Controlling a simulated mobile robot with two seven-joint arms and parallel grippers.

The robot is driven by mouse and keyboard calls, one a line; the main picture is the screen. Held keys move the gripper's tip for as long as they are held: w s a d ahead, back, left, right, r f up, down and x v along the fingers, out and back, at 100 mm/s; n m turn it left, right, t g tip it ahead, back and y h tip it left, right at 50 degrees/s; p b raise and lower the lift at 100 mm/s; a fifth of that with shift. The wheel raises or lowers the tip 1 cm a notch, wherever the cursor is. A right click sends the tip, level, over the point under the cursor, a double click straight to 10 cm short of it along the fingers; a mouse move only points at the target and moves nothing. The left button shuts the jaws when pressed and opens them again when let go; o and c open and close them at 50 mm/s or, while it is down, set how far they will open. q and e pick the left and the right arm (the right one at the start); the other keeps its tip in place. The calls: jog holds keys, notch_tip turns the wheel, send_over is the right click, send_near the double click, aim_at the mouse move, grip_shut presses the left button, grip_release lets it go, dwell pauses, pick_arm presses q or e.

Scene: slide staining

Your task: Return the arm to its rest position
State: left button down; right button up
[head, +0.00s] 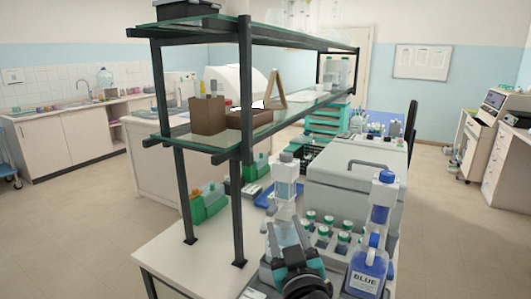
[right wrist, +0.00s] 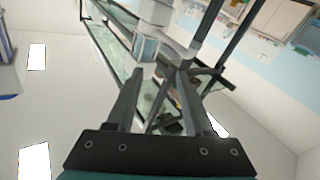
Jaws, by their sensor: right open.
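My right gripper (head: 286,229) is at the bottom middle of the head view, over the near end of the bench, with its teal and black wrist below it. In the right wrist view its two fingers (right wrist: 162,98) are spread apart with nothing held between them. That view looks up past the fingers to the glass shelf and the ceiling. My left gripper is not in view.
A shelf rack with dark posts (head: 246,110) stands on the bench left of the gripper. A white dispenser (head: 285,187) stands just beyond it. Several green-capped jars (head: 322,235) and a blue-labelled bottle (head: 366,276) stand to the right. A grey machine (head: 350,190) is behind them.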

jog(key=s+d+f+m+g+h, duration=0.25)
jog(key=s+d+f+g, duration=0.35)
jog(key=f, duration=0.5)
jog(key=s+d+f+g, duration=0.3)
jog(key=s+f+g, duration=0.25)
jog(key=s, duration=0.65)
jog(key=s+d+f+g, duration=0.35)
jog(key=s+f, duration=0.35)
jog(key=s, duration=0.5)
notch_tip(320, 180, down, 26)
jog(key=s+r+g+b, duration=0.1)
jog(key=s+b, duration=0.1)
jog(key=b, duration=0.1)
jog(key=s+d+f+g+b, duration=0.1)
jog(key=s+d+f+b, duration=0.1)
jog(key=s+f, duration=1.3)
jog(key=shift+s+d+f+g+b, duration=0.25)
jog(key=shift+f+b, duration=0.3)
jog(key=shift+f, duration=0.35)
